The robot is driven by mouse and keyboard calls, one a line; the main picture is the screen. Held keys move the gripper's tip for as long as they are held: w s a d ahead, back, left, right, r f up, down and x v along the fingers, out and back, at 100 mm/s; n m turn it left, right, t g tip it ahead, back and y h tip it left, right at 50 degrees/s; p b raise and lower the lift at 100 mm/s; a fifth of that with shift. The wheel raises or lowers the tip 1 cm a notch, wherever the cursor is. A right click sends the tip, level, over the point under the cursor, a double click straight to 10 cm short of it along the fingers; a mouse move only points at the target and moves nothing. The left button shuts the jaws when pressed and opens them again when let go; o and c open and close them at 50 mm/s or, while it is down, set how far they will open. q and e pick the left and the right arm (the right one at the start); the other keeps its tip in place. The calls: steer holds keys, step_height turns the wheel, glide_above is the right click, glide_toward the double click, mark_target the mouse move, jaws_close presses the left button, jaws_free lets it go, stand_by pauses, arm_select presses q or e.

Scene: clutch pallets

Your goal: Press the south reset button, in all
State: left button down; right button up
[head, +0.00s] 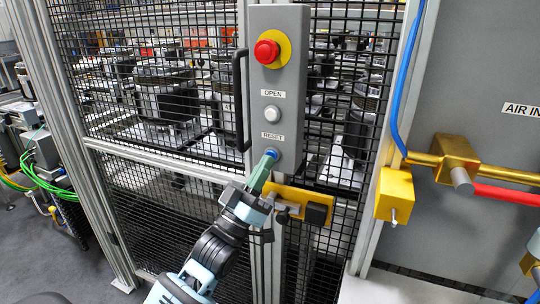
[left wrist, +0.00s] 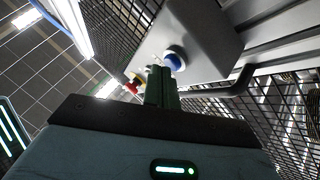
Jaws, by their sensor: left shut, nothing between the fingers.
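The blue reset button (head: 272,154) sits at the bottom of a grey control box (head: 290,100), under the RESET label. My left gripper (head: 266,162) is shut and empty, with its green fingertips at the blue button and partly covering it. In the left wrist view the blue button (left wrist: 174,60) shows just beside the closed green fingertips (left wrist: 160,72); I cannot tell whether they touch. My right gripper is in neither view.
Above the reset button are a white OPEN button (head: 271,113) and a red emergency stop (head: 267,50). A black handle (head: 239,100) stands left of the box. A yellow latch (head: 300,199) is just below. Mesh fence (head: 150,215) surrounds it.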

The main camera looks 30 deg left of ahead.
arm_select(q)
steer(key=shift+s, duration=0.45)
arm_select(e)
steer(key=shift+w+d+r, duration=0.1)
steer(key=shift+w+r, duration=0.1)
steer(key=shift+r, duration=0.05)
